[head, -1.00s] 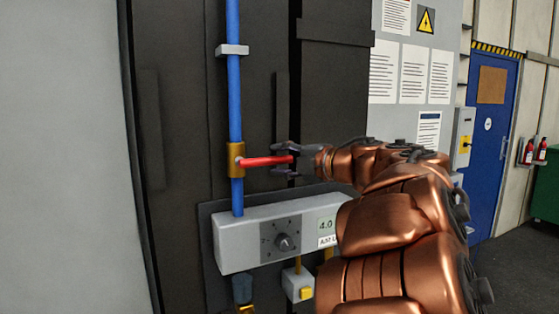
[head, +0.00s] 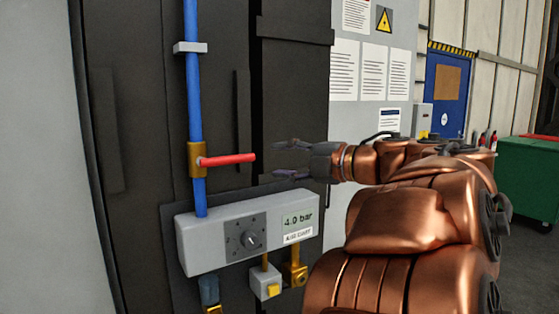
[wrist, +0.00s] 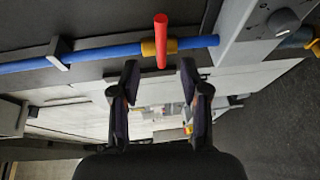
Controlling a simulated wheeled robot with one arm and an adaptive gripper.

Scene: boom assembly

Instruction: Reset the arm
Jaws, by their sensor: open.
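My copper-coloured arm reaches in from the right in the head view. My gripper (head: 292,159) is open and empty, just right of the red valve handle (head: 230,160) and apart from it. The handle sticks out level to the right from a brass valve (head: 195,160) on a vertical blue pipe (head: 192,100). In the wrist view, my gripper (wrist: 157,88) shows its two fingers spread, with the red handle (wrist: 160,40) beyond the tips and nothing between them.
Below the valve is a grey regulator box (head: 195,248) with a knob and a "4.0 bar" display. Dark panels stand behind the pipe. A blue door (head: 446,100) and a green bin (head: 527,180) are at the right. Open floor lies to the right.

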